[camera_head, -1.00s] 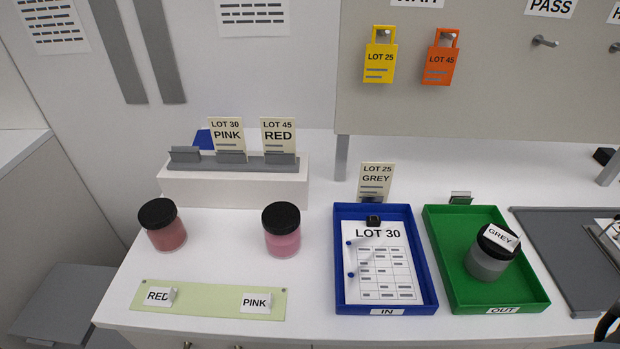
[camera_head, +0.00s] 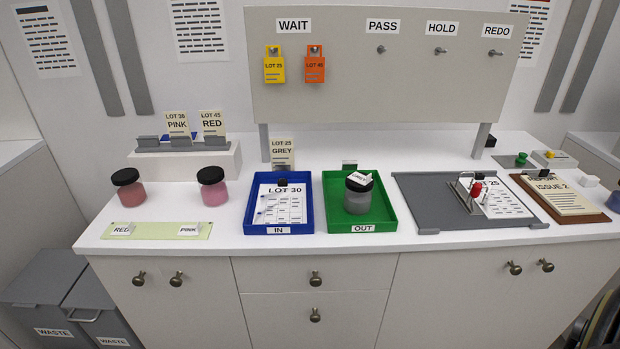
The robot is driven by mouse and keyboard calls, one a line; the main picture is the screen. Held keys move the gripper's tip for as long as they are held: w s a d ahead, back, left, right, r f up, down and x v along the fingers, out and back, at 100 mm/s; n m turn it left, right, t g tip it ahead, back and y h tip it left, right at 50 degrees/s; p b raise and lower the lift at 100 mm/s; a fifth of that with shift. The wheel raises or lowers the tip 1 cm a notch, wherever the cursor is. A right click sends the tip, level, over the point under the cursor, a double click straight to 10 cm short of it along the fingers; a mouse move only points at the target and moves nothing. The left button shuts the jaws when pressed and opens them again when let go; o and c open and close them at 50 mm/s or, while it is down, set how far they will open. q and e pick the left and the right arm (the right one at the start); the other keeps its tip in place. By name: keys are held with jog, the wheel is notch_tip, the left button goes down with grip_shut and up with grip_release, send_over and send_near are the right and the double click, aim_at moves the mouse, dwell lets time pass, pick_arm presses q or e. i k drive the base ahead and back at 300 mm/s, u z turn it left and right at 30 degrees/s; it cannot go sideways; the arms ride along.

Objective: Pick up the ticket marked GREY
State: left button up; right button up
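The ticket marked GREY (camera_head: 282,152) is a cream card reading LOT 25 GREY. It stands upright behind the blue IN tray (camera_head: 308,206), its lower edge close to the tray's back rim. The green OUT tray (camera_head: 329,211) is to the right and holds a dark-lidded grey jar (camera_head: 358,199) with a GREY label on its lid. Neither of my grippers shows in the head view.
PINK (camera_head: 177,123) and RED (camera_head: 211,122) tickets stand in a rack at left. Two jars, red (camera_head: 131,194) and pink (camera_head: 214,194), stand before it. A grey board (camera_head: 417,207) with a clip lies right. A hook panel (camera_head: 400,95) rises behind.

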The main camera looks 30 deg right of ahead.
aim_at(282, 149)
jog(key=k, duration=0.2)
jog(key=z, duration=0.95)
